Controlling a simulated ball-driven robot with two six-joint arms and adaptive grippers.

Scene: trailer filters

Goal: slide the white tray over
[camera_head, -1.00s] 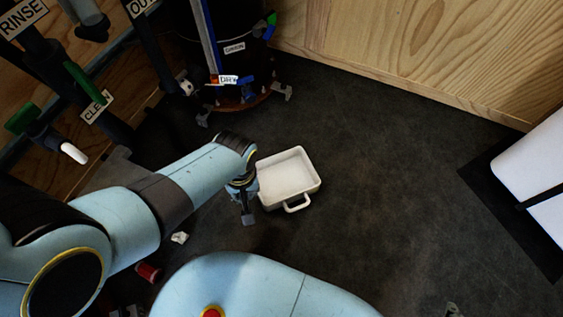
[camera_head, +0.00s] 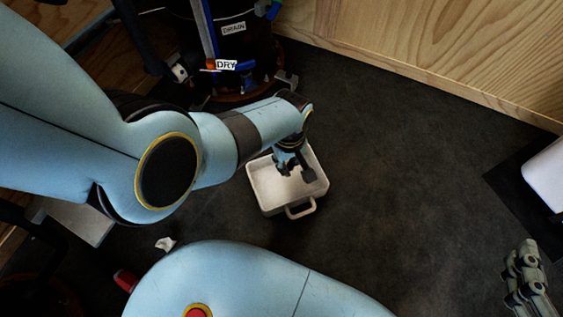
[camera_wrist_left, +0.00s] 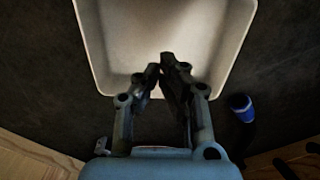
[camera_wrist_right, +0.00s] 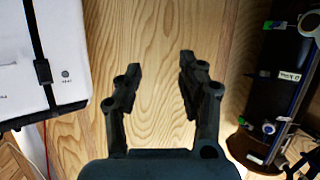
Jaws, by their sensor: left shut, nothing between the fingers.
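The white tray (camera_head: 270,192) is a shallow rectangular pan with a handle on its near side, lying on the dark floor. My left gripper (camera_head: 297,175) is over the tray, and its arm covers part of the far rim. In the left wrist view the shut, empty fingers (camera_wrist_left: 160,65) overlap the tray (camera_wrist_left: 205,30); I cannot tell if they touch it. My right gripper (camera_wrist_right: 160,65) has its fingers apart with nothing between them, in front of wood panelling. Part of it shows at the lower right of the head view (camera_head: 527,282).
A dark drum labelled DRAIN (camera_head: 234,29) and a DRY label (camera_head: 226,65) stand behind the tray. A wooden wall (camera_head: 430,45) bounds the back right. A white crumpled scrap (camera_head: 165,243) lies left. The floor right of the tray is clear.

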